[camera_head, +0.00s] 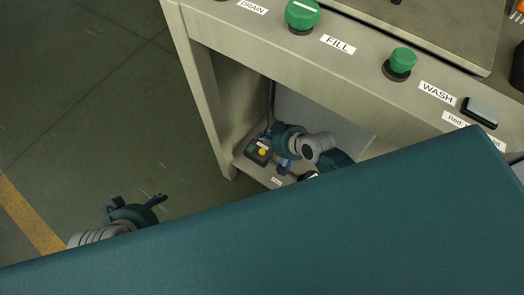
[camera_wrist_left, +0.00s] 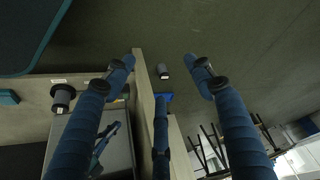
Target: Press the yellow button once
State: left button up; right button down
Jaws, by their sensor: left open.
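The yellow button (camera_head: 262,152) sits on a small dark box on the low shelf inside the cabinet in the head view. My right gripper (camera_head: 274,146) is in the cabinet opening, close beside the box. Its blue fingers are small and partly hidden, so I cannot tell touching or apart, nor its opening. My left gripper (camera_head: 134,203) is over the floor, left of the cabinet and well away from the button. In the left wrist view its blue fingers (camera_wrist_left: 163,80) are spread with nothing between them. I cannot make out the yellow button in that view.
The cabinet top carries green knobs, FILL (camera_head: 303,14) and WASH (camera_head: 401,62), plus a dark switch (camera_head: 480,112). The cabinet's front leg (camera_head: 203,95) and top edge border the opening. Floor at left is clear, with a yellow stripe (camera_head: 28,215). My teal body covers the lower right.

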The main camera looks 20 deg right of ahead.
aim_at(263, 152)
notch_tip(263, 152, down, 2)
jog(key=shift+f+b, duration=0.15)
jog(key=shift+b, duration=0.9)
pick_arm(q)
jog(key=w+d+r+t+h+b, duration=0.1)
jog(key=w+d+r+t, duration=0.3)
jog(key=w, duration=0.3)
jog(key=w+d+r+t+h+b, duration=0.1)
jog(key=w+r+t, duration=0.35)
jog(key=w, duration=0.25)
pick_arm(e)
jog(key=shift+f, duration=0.8)
jog(key=shift+f+b, duration=0.65)
jog(key=shift+f, duration=0.05)
notch_tip(263, 152, down, 2)
jog(key=shift+f+b, duration=0.15)
jog(key=shift+b, duration=0.6)
pick_arm(q)
notch_tip(263, 152, up, 19)
jog(key=w+d+m+t+h, duration=0.1)
jog(key=d+t+h, duration=0.1)
jog(key=t, duration=0.6)
jog(key=shift+d+r+h, duration=0.15)
jog(key=shift+d+h, duration=0.15)
jog(key=shift+h, duration=0.4)
pick_arm(e)
jog(key=shift+f, duration=0.2)
pick_arm(q)
jog(key=shift+t, duration=0.25)
